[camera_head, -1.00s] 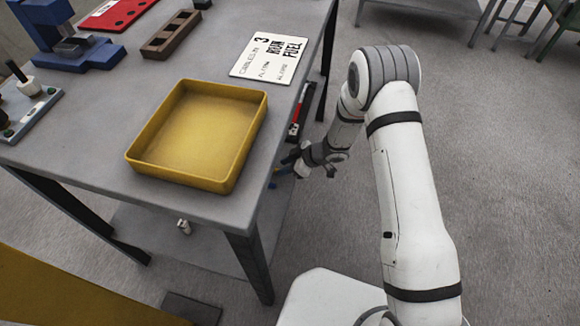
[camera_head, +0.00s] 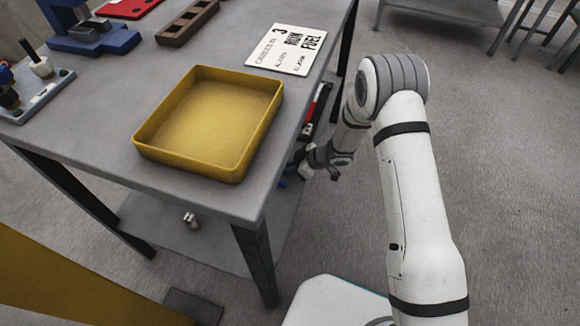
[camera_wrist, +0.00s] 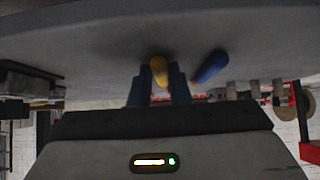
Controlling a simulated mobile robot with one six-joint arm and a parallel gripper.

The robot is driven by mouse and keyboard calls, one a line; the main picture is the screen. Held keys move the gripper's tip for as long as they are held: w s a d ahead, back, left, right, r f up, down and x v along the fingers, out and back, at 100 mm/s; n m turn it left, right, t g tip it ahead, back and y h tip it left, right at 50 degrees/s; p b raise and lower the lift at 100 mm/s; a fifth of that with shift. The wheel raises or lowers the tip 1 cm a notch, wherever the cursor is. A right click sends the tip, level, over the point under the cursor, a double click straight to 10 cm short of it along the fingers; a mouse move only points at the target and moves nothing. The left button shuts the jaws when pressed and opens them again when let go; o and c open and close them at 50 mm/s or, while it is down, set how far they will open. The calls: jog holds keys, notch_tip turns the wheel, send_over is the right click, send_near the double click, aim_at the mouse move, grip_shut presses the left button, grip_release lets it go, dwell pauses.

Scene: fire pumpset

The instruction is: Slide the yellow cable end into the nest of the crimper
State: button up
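In the wrist view a yellow cable end (camera_wrist: 159,71) lies between the two dark blue fingers of my gripper (camera_wrist: 160,84). I cannot tell whether both fingers touch it. A blue cable end (camera_wrist: 211,66) sticks out just to the right, outside the fingers. A blue bench tool with a grey metal middle (camera_head: 90,32), perhaps the crimper, stands at the table's far left corner. Its nest cannot be made out.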

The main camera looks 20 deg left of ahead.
grip_shut()
jog(key=shift+r+p, duration=2.05)
jog(key=shift+p, duration=0.1)
